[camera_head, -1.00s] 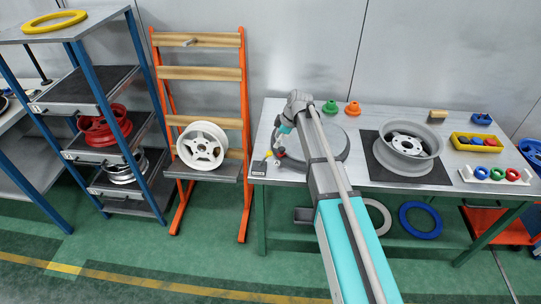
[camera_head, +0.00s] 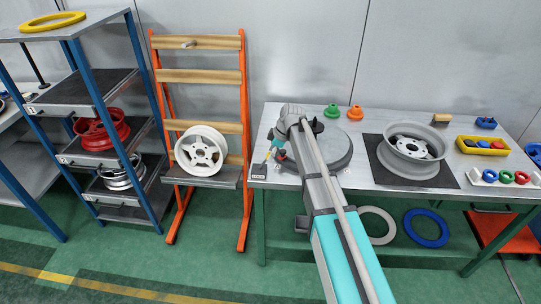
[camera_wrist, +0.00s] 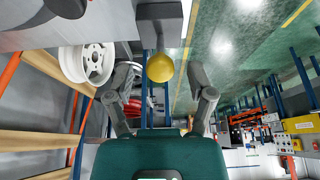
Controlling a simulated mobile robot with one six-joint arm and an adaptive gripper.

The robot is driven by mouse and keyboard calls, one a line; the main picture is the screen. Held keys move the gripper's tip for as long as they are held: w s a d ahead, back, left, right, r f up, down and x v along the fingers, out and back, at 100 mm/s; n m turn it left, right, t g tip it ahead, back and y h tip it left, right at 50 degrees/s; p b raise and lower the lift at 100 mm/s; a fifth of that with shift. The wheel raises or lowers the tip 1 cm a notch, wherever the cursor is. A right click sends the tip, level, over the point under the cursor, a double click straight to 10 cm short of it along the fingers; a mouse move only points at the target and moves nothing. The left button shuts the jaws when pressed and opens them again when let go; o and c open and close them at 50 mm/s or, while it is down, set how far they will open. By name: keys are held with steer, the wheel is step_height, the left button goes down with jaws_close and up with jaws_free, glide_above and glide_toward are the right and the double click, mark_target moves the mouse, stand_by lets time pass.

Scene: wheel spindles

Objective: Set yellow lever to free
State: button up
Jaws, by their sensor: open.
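The yellow lever shows in the wrist view as a round yellow knob (camera_wrist: 160,68) below a grey block (camera_wrist: 154,22). My gripper (camera_wrist: 160,77) is open, with one finger on each side of the knob and visible gaps to both. I cannot tell from this view how deep the knob sits between the fingertips. In the head view my gripper (camera_head: 276,146) is low over the left front end of the workbench (camera_head: 360,198), by a small dark plate with a label (camera_head: 259,170). The lever's setting cannot be read here.
A grey round turntable (camera_head: 330,150) lies beside my arm on the bench. A wheel (camera_head: 410,150) rests on a dark mat to the right. An orange rack (camera_head: 245,150) with a white wheel (camera_head: 201,148) stands left of the bench, with a floor gap between.

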jaws_close()
steer(key=shift+a, duration=0.25)
steer(key=shift+d, duration=0.3)
steer(key=shift+w, duration=0.1)
